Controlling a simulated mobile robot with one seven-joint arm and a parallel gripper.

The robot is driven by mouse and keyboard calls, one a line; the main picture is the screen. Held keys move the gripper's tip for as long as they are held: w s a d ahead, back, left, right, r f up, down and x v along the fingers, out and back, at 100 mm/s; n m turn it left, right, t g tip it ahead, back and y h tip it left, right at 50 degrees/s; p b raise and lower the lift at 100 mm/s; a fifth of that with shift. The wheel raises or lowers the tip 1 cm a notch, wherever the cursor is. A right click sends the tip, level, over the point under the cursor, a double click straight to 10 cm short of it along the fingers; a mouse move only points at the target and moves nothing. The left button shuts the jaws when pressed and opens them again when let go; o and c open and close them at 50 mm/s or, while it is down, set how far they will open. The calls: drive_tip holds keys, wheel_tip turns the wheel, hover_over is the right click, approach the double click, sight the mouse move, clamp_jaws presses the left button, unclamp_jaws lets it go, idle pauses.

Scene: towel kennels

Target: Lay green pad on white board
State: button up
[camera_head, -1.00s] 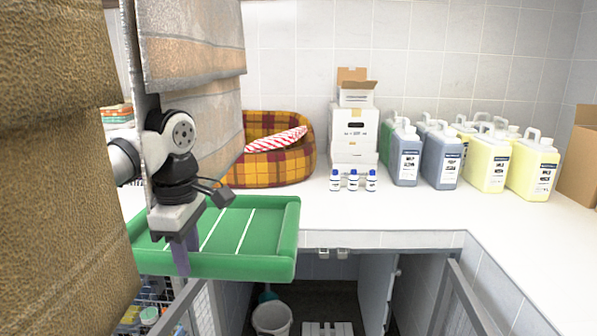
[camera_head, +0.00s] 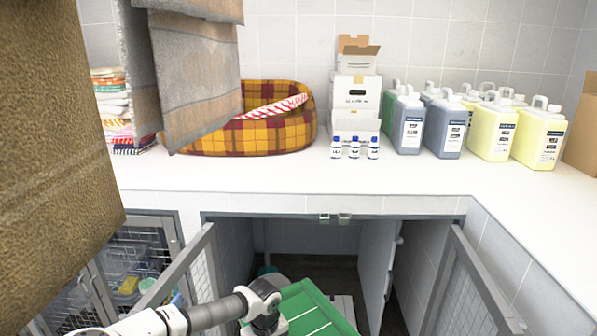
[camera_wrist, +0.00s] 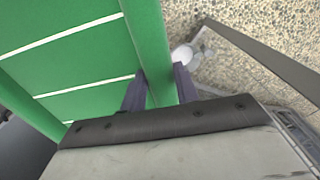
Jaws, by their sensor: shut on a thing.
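The green pad (camera_head: 308,312), with raised edges and thin white lines, is low in the head view, tilted in front of the open kennel. My gripper (camera_wrist: 160,85) is shut on one raised edge of the pad (camera_wrist: 75,65), with a finger on either side in the wrist view. In the head view my wrist is at the pad's left side and the fingertips are not clear. A small part of the white board (camera_head: 346,304) shows on the kennel floor behind the pad, which hides most of it.
Open mesh doors (camera_head: 472,285) and (camera_head: 188,268) flank the kennel opening. The counter edge (camera_head: 330,205) runs above it. A teal item (camera_head: 267,270) is inside at left. Hanging towels (camera_head: 195,75) and a brown cloth (camera_head: 50,140) block the left. A whitish round thing (camera_wrist: 182,55) lies beyond the fingers.

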drive_tip(key=s+d+f+m+b, duration=0.1)
drive_tip(key=s+d+f+m, duration=0.25)
drive_tip(key=f, duration=0.55)
drive_tip(key=s+d+f+m+b, duration=0.1)
drive_tip(key=s+d+f+m, duration=0.3)
drive_tip(key=f, duration=0.5)
drive_tip(key=w+d+r+n, duration=0.1)
drive_tip(key=w+r, duration=0.3)
drive_tip(key=r, duration=0.1)
drive_tip(key=shift+w+r, duration=0.15)
drive_tip(key=shift+r, duration=0.25)
